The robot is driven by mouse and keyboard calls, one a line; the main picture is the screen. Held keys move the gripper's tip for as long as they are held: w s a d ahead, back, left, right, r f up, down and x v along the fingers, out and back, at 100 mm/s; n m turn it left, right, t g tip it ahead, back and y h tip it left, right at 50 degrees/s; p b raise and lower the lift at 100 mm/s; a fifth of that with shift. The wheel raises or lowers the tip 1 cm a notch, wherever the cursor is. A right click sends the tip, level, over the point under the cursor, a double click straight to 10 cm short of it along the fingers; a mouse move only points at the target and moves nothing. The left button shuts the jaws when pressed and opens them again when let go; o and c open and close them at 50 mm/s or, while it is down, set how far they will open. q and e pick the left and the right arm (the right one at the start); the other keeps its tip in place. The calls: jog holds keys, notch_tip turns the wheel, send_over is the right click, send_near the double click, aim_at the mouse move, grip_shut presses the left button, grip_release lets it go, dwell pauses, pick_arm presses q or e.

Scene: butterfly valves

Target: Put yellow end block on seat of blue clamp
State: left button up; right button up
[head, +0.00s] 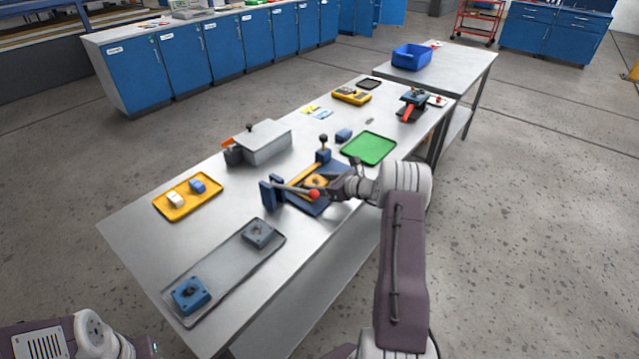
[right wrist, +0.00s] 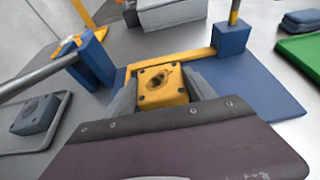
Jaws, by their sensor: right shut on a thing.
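The blue clamp (head: 271,193) stands near the middle of the table, with a lever that ends in a red ball. Its blue base (right wrist: 262,97) carries a yellow L-shaped edge (right wrist: 195,57) in the right wrist view. The yellow end block (right wrist: 162,86) has a dark round hole in its top and sits inside the corner of that edge. My right gripper (right wrist: 162,92) is shut on the block, one grey finger on each side. In the head view my right gripper (head: 334,186) is over the clamp. The block's underside is hidden, so contact with the seat cannot be told. My left gripper is out of view.
A grey tray (head: 222,275) with two blue-grey blocks lies at the near left. A yellow tray (head: 180,212) holds a white and a blue piece. A grey box (head: 265,143) stands behind the clamp. An empty green tray (head: 369,148) lies to the right.

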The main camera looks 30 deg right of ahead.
jog(key=o, duration=1.8)
jog(key=shift+s+r, duration=0.1)
jog(key=shift+r, duration=0.15)
jog(key=v, duration=1.1)
jog(key=shift+s+d, duration=0.2)
jog(key=shift+s, duration=0.2)
